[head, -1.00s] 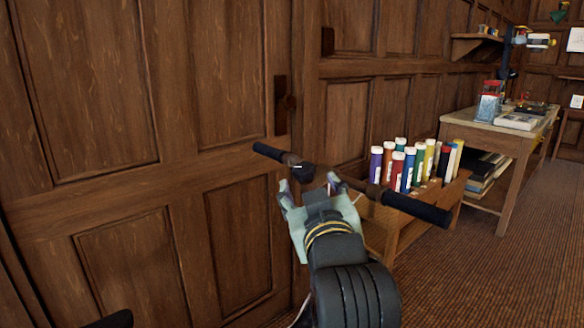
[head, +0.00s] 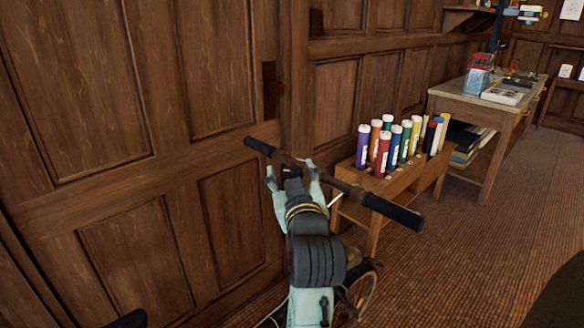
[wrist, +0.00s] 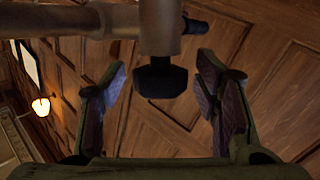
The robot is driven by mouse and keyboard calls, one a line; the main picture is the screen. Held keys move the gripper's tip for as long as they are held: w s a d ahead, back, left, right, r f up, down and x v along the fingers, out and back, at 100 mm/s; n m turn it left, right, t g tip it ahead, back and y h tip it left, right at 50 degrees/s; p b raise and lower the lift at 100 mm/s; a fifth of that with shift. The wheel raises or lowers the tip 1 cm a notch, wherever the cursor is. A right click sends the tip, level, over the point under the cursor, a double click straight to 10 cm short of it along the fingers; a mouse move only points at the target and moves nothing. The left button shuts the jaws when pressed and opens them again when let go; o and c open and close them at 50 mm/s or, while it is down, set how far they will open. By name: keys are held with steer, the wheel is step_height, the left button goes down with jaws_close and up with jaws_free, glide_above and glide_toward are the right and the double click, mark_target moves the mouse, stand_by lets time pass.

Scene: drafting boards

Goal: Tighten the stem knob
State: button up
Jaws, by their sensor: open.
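The stem knob (wrist: 160,78) is a dark, blocky knob in the wrist view, at the end of a thick brown stem (wrist: 160,25). A brown handlebar (wrist: 65,20) crosses the top of that view. My gripper (head: 291,175) is open, its two fingers on either side of the knob in the wrist view, with visible gaps on both sides. In the head view, my gripper is just below the middle of the handlebar (head: 347,187), which has black grips. The knob is not clearly visible there, hidden around my gripper.
A panelled wooden wall (head: 90,90) stands close behind and left of the handlebar. A low wooden bench (head: 405,182) with several coloured tubes (head: 384,150) stands behind the right grip. A bicycle wheel (head: 366,295) shows below. Carpet (head: 470,260) is clear at right.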

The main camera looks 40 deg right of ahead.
steer(key=shift+w+d, duration=0.1)
steer(key=shift+w, duration=0.1)
steer(key=c, duration=1.2)
